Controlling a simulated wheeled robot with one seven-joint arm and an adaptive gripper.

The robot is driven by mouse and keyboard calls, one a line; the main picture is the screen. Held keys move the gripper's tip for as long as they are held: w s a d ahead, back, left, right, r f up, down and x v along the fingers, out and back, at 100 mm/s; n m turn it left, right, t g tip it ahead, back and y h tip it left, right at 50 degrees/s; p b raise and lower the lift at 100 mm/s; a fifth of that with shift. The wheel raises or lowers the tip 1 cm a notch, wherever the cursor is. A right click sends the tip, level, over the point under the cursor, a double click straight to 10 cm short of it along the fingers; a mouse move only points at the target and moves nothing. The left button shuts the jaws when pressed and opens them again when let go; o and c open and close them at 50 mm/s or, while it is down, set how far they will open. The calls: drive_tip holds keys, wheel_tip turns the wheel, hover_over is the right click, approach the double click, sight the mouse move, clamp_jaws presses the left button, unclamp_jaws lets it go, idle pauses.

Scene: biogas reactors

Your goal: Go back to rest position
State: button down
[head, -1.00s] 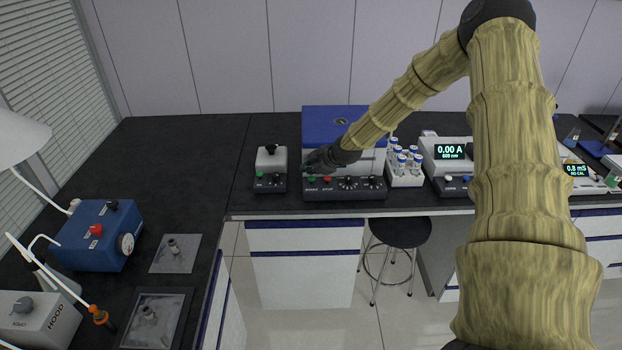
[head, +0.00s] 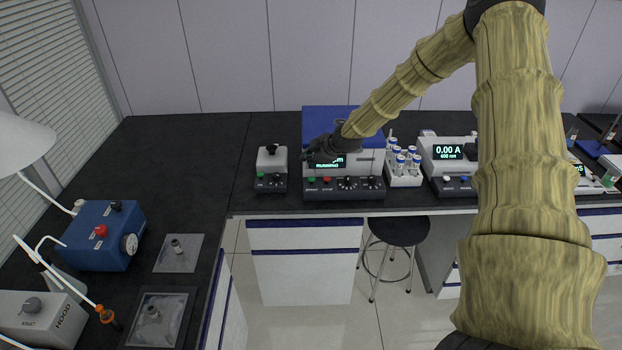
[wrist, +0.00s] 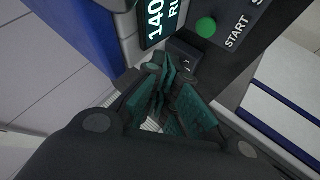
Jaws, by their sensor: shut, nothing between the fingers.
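My gripper (head: 308,152) is shut and empty in the head view, at the front left of the blue-lidded machine (head: 318,118). It hangs over the machine's front and partly covers its lit display (head: 328,162). In the wrist view my gripper's green-padded fingers (wrist: 172,98) are close together with nothing between them. Beyond them show the display (wrist: 158,18), the green START button (wrist: 206,27) and a dark rocker switch (wrist: 186,62). My arm crosses the right half of the head view.
A small grey device with a black knob (head: 271,165) stands just left of the machine. A rack of capped vials (head: 404,172) stands to its right, then a photometer reading 0.00 A (head: 449,152). A stool (head: 398,232) is below the bench. The back-left bench top is clear.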

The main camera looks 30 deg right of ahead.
idle(0.5)
drive_tip(key=s+a+f+m+g+b, duration=0.4)
drive_tip(key=s+a+f+m+g, duration=0.15)
drive_tip(key=s+a+f, duration=1.7)
drive_tip(key=s+a+f+m+g+b, duration=0.1)
drive_tip(key=s+f+m, duration=0.1)
drive_tip(key=s, duration=0.8)
drive_tip(key=s+a+f+m+g+h+b, duration=0.1)
drive_tip(key=s+f, duration=0.4)
drive_tip(key=s, duration=0.5)
drive_tip(key=s+a+f+m+g+b, duration=0.1)
drive_tip(key=s+a+f+m, duration=0.2)
drive_tip(key=s, duration=0.7)
drive_tip(key=shift+s+f+h+b, duration=0.15)
drive_tip(key=shift+f+h+b, duration=0.15)
drive_tip(key=shift+f+b, duration=0.05)
